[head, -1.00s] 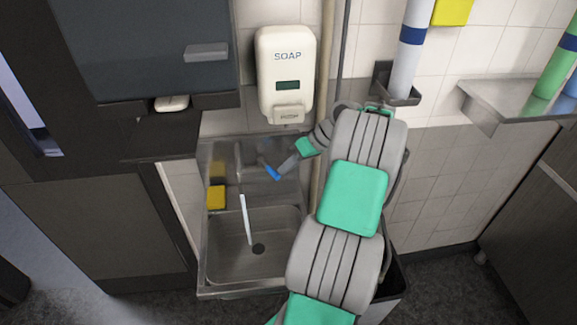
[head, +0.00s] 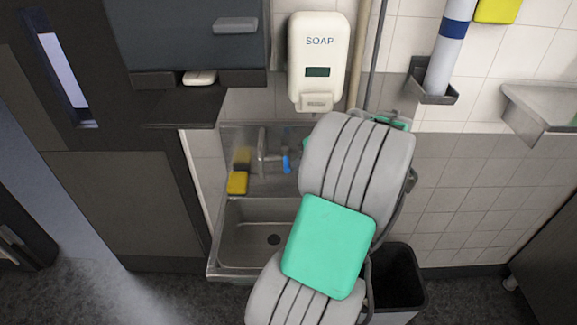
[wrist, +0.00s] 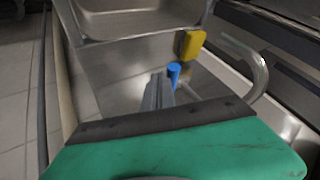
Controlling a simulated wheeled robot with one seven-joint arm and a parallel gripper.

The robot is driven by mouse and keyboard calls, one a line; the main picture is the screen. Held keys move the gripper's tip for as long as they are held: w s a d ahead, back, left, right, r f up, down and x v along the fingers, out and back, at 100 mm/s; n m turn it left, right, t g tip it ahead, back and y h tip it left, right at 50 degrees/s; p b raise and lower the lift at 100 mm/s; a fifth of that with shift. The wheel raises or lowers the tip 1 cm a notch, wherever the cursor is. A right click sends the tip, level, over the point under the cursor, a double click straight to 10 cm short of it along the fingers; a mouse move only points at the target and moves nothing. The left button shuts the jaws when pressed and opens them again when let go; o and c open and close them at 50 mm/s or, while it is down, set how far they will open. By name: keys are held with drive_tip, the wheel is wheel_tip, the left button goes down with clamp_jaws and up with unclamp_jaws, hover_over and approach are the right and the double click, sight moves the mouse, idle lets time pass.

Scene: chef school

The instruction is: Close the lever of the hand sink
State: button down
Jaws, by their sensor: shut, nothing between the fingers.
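The hand sink (head: 237,240) is a steel basin below the soap dispenser, with a dark drain hole. Its faucet (head: 262,152) stands at the back; the curved spout also shows in the wrist view (wrist: 258,72). No water stream shows under it. The blue lever (head: 286,164) is at the faucet's right side, and it also shows in the wrist view (wrist: 174,70). My gripper (wrist: 158,90) is shut and empty, with its fingertips close beside the lever; I cannot tell if they touch. In the head view my arm hides the gripper.
A yellow sponge (head: 237,182) rests at the sink's back left. The soap dispenser (head: 318,62) hangs on the wall above. A dark cabinet (head: 110,200) stands to the left. A bin (head: 400,277) is at the lower right, and a steel shelf (head: 545,112) is on the right wall.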

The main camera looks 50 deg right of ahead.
drive_tip(key=shift+w+a, duration=0.15)
drive_tip(key=shift+a, duration=0.2)
idle(0.3)
